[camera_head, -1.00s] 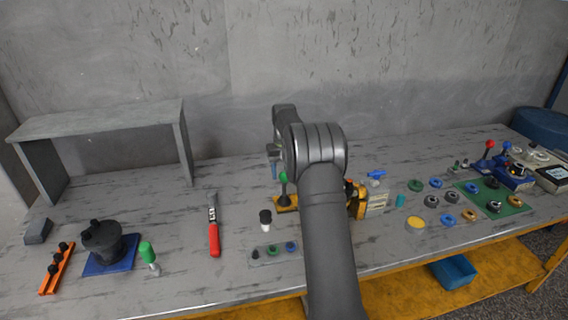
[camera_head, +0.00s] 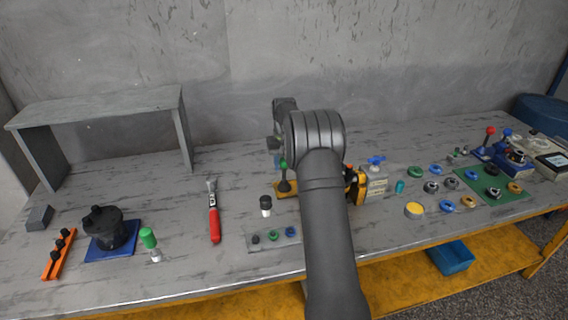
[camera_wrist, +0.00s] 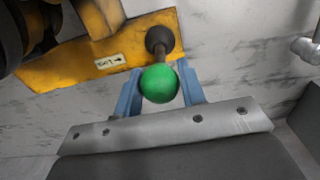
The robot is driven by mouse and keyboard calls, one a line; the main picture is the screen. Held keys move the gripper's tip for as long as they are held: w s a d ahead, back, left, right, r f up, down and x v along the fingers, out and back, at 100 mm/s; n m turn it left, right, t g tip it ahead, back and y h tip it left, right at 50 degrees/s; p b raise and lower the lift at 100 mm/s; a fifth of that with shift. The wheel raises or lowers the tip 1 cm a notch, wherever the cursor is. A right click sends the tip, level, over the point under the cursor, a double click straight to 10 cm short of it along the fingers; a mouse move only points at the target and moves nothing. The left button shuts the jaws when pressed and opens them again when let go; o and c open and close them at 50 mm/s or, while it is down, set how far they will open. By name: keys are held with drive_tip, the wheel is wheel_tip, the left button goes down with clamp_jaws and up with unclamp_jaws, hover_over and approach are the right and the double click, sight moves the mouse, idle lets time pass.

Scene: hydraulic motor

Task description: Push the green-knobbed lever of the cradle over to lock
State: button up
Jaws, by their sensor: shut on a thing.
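The cradle's lever has a round green knob (camera_wrist: 159,84) on a dark stem. In the wrist view it stands on the yellow cradle base (camera_wrist: 70,72), which bears a small label with an arrow. My gripper (camera_wrist: 160,92) has its two blue fingers on either side of the knob and stem, shut on the lever. In the head view the green knob (camera_head: 283,164) shows just left of my arm, above the yellow base (camera_head: 287,188). My arm hides much of the cradle, and the fingers are mostly hidden there.
A red-handled tool (camera_head: 214,224) and a black-and-white cylinder (camera_head: 265,206) lie to the left of the cradle.

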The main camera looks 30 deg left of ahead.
drive_tip(key=shift+s+a, duration=0.1)
drive_tip(key=shift+a, duration=0.05)
drive_tip(key=shift+s+a, duration=0.45)
drive_tip(key=shift+s, duration=0.05)
drive_tip(key=shift+f, duration=0.1)
drive_tip(key=shift+s+a+f, duration=0.15)
drive_tip(key=shift+s+a, duration=0.35)
idle(0.4)
